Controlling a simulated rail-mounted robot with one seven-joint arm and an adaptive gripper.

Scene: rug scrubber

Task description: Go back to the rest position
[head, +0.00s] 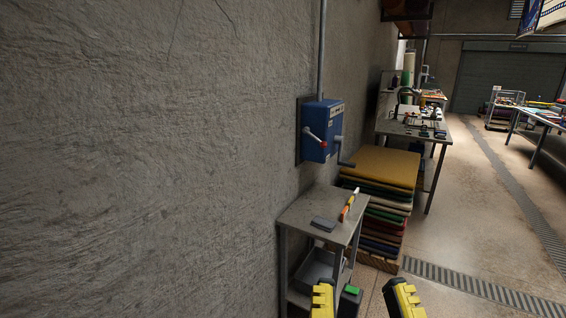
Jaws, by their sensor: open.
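My gripper (363,299) shows at the bottom edge of the head view, right of the middle. Its two yellow and black fingers are spread apart with nothing between them. The rest of the gripper and arm is below the picture. The fingers appear in front of the lower part of a small metal table (310,208), whose legs they partly overlap. Nothing in view marks a rest position.
A brush-like tool (349,205) and a dark flat item (324,224) lie on the small table. A blue wall box (318,130) with levers hangs above. Stacked folded rugs (384,167) stand behind. A workbench (415,130) is farther back. The floor (480,230) at right is clear.

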